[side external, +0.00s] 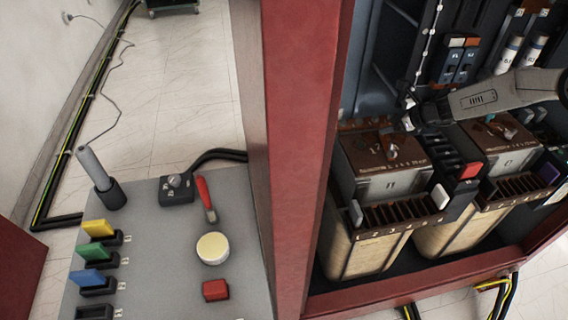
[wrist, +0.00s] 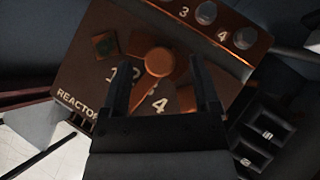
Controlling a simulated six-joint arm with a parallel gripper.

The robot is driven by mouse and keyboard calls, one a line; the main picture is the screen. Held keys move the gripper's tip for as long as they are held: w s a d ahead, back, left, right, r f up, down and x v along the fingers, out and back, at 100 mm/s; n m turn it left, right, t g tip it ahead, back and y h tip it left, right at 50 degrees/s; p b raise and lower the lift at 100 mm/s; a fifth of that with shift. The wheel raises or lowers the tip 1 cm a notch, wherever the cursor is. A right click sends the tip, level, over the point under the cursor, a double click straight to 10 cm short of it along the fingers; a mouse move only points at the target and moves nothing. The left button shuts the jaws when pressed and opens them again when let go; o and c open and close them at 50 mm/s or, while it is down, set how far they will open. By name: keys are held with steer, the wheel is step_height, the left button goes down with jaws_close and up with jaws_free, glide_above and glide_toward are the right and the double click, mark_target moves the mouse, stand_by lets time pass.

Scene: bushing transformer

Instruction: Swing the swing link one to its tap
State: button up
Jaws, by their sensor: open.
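A copper swing link (wrist: 158,62) with a round end lies on a brown top plate (wrist: 85,75) in the wrist view. Numbers are printed around it, and one is partly hidden by my gripper. My gripper (wrist: 161,68) is open, with one finger on each side of the link's round end; contact cannot be told. In the side view my gripper (side external: 408,118) reaches in from the right, just above the back of the left transformer (side external: 386,180). A copper link (side external: 391,148) shows on that transformer's top. Which link is number one cannot be read.
A second transformer (side external: 492,145) with its own copper link stands to the right. Switches (side external: 458,58) and white cylinders (side external: 521,52) are behind my arm. A red cabinet post (side external: 303,150) separates a grey panel (side external: 150,240) with coloured pieces. Numbered bushings (wrist: 206,13) line the plate's far edge.

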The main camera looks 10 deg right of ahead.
steer(key=shift+w+a+f, duration=0.35)
steer(key=shift+f, duration=0.15)
steer(key=shift+c, duration=0.3)
jaws_close()
stand_by(1.0)
